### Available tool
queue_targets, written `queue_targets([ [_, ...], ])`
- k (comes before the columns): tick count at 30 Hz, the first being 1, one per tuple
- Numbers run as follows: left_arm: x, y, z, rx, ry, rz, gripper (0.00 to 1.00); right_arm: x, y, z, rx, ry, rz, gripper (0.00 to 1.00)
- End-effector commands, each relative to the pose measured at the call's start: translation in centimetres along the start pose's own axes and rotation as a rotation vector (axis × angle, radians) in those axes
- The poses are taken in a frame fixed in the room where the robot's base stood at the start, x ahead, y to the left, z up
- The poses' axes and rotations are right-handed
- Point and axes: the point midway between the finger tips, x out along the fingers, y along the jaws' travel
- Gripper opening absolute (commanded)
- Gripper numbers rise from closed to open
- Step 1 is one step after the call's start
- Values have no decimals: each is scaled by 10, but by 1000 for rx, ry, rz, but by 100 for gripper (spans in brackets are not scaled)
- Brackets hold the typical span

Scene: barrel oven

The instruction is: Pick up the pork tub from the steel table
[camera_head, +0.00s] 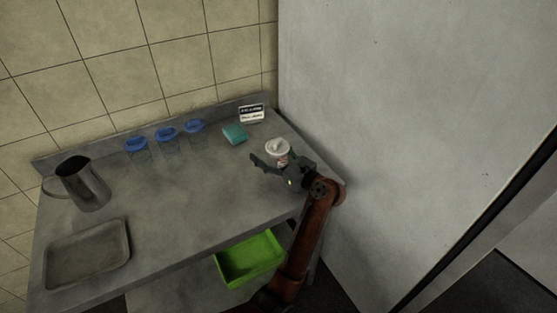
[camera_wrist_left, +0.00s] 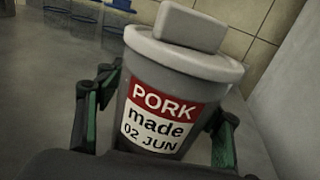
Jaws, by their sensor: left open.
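The pork tub (camera_head: 277,149) is a grey tub with a pale lid, standing on the steel table (camera_head: 180,205) near its right end. In the left wrist view the tub (camera_wrist_left: 185,80) fills the middle, with a red and white label reading "PORK made 02 JUN". My left gripper (camera_head: 283,164) is open at the tub, and its fingers (camera_wrist_left: 158,130) stand on either side of it. A gap shows at the left finger; contact at the right finger is unclear. The tub's lower part is hidden by the gripper. My right gripper is not in view.
Blue-lidded containers (camera_head: 166,138), a teal block (camera_head: 235,134) and a small sign (camera_head: 251,113) stand toward the table's back. A metal jug (camera_head: 83,184) and tray (camera_head: 88,254) are at left. A green bin (camera_head: 250,258) sits below the front edge. A grey wall (camera_head: 420,110) rises close right.

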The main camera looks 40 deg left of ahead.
Motion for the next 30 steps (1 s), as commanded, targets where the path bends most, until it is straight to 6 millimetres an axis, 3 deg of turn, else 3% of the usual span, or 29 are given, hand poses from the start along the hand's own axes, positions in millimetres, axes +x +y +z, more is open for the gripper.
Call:
queue_targets([
  [3,0,0,0,0,0,0,60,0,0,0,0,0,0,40],
  [30,0,0,0,0,0,0,0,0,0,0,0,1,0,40],
])
